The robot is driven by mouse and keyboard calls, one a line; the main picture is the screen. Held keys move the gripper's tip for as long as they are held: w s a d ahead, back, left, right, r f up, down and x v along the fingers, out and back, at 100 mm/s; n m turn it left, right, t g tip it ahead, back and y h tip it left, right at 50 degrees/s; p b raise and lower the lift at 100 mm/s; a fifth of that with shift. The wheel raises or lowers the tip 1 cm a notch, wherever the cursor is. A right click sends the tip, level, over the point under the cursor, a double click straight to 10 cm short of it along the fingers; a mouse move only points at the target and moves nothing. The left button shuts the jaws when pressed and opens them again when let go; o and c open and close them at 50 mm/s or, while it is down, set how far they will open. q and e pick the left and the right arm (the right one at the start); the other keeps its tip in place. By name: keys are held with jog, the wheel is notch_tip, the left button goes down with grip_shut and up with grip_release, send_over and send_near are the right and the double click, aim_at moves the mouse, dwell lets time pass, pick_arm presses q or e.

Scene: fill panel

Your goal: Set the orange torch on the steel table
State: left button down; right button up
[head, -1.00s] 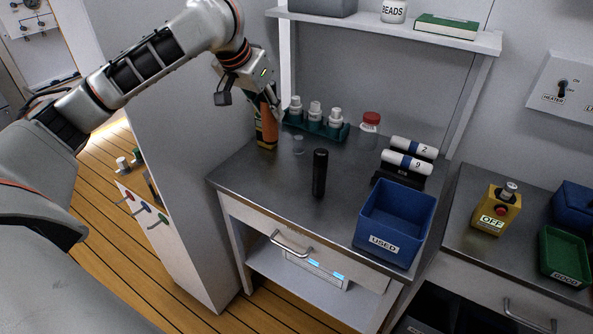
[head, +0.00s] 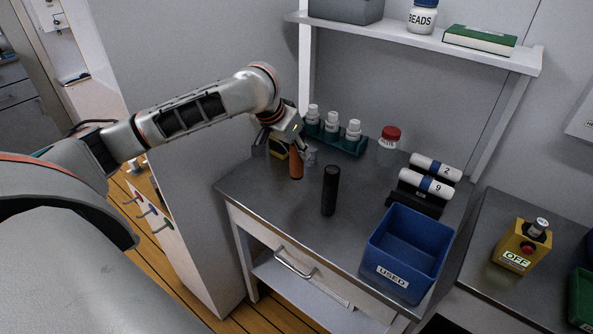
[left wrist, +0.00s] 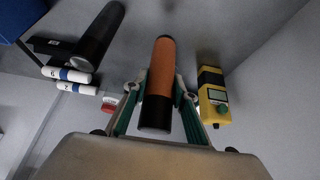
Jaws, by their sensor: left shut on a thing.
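The orange torch (head: 296,164) has black ends and stands roughly upright over the back left of the steel table (head: 262,196). My left gripper (head: 294,148) is shut on it from above. In the left wrist view the torch (left wrist: 161,75) lies between the two green-edged fingers (left wrist: 153,100). I cannot tell whether its lower end touches the table. My right gripper is not in view.
A black cylinder (head: 330,190) stands in front of the torch. Behind are white bottles in a green rack (head: 349,144). A blue USED bin (head: 407,247) stands right; the front left is clear.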

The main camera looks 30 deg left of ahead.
aim_at(296, 170)
pick_arm(q)
notch_tip(296, 170, down, 7)
jog(key=shift+f, duration=0.1)
dwell(0.4)
jog(key=c, duration=1.6)
grip_release()
jog(key=shift+c, duration=0.2)
jog(key=v, duration=1.2)
